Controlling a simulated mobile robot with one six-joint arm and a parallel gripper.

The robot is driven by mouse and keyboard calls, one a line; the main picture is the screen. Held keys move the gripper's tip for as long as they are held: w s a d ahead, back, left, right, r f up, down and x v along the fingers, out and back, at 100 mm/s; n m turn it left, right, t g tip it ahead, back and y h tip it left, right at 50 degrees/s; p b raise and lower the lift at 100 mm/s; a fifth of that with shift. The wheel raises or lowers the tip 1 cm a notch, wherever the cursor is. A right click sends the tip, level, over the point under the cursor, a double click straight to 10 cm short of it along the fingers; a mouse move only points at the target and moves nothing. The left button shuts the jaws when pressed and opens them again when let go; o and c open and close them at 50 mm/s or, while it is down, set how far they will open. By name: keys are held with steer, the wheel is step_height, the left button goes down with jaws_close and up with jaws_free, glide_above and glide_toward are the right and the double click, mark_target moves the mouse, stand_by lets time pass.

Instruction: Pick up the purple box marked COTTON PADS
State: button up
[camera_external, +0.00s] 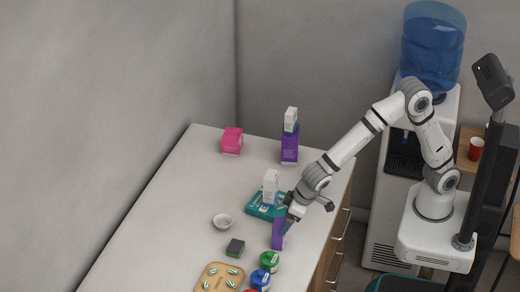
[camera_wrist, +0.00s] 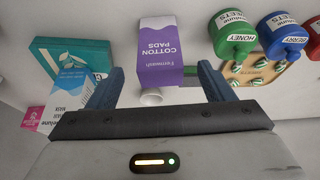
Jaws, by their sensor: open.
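The purple box marked COTTON PADS (camera_wrist: 160,45) stands in the middle of the wrist view, its purple-and-white label facing the camera. In the external view a purple box (camera_external: 278,234) is beside my gripper (camera_external: 291,213), near the counter's right edge, partly covered by it. In the wrist view my gripper (camera_wrist: 158,85) is open, one finger to the left and one to the right of the box's near end. No grip on the box is visible.
A teal box (camera_external: 262,208) with a white carton (camera_external: 270,187) lies close behind. Green (camera_external: 270,261) and blue (camera_external: 261,280) jars stand in front. A white bowl (camera_external: 222,221) and dark green block (camera_external: 235,247) are left. Another purple box (camera_external: 290,152) stands farther back.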

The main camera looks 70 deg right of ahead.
mark_target(279, 232)
steer(key=p+x, duration=0.1)
steer(key=x, duration=0.5)
steer(key=shift+w+f, duration=0.25)
steer(key=shift+f, duration=0.05)
steer(key=shift+c, duration=0.2)
steer(key=c, duration=1.1)
